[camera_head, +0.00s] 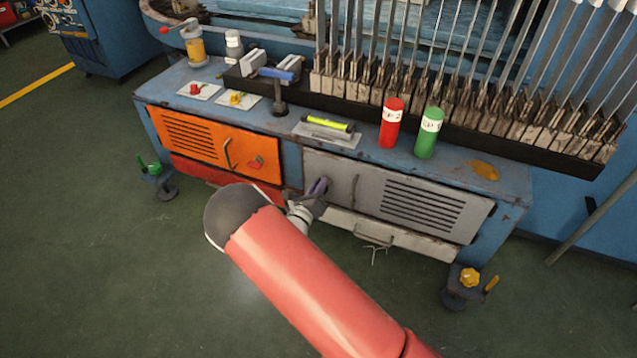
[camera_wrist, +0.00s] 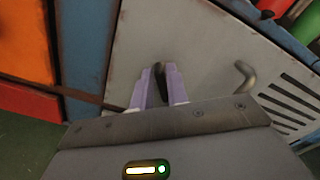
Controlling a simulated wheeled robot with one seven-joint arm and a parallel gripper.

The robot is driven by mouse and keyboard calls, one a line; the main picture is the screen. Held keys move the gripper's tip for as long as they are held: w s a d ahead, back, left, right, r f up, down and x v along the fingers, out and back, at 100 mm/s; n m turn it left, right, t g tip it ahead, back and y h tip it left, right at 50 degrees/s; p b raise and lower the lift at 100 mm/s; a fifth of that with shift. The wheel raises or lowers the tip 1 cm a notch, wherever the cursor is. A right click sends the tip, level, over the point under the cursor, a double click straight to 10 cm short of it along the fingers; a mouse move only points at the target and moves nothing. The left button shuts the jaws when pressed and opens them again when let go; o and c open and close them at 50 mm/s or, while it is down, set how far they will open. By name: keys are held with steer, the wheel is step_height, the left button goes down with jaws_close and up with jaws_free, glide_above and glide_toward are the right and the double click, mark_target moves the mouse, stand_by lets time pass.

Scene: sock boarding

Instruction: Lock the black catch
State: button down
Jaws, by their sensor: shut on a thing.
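The black catch (camera_wrist: 160,80) is on the left part of the grey door (camera_wrist: 204,45), beside the door's handle (camera_wrist: 243,76). My gripper (camera_wrist: 159,80) is at the catch, its two purple fingers on either side of it and shut on it. The fingers hide part of the catch. In the head view my gripper (camera_head: 318,188) is at the left side of the grey door (camera_head: 365,180), and the catch itself is hidden there. The grey door looks closed.
An orange door (camera_head: 187,137) with its own handle is to the left. A light drawer (camera_head: 395,238) with a handle lies below the grey door. Red (camera_head: 391,122) and green (camera_head: 429,133) bottles stand on the bench top (camera_head: 470,160). The floor in front is mostly clear.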

steer(key=n+p, duration=0.1)
steer(key=n, duration=0.2)
steer(key=n+p, duration=0.1)
steer(key=n, duration=0.3)
steer(key=f+n+p, duration=0.1)
steer(key=n+p, duration=0.1)
steer(key=n, duration=0.1)
steer(key=shift+w+a+n, duration=0.1)
steer(key=shift+a+n, duration=0.2)
stand_by(0.5)
steer(key=c, duration=1.5)
jaws_free()
steer(key=v, duration=0.7)
steer(key=shift+s+a, duration=0.1)
steer(key=shift+s, duration=0.3)
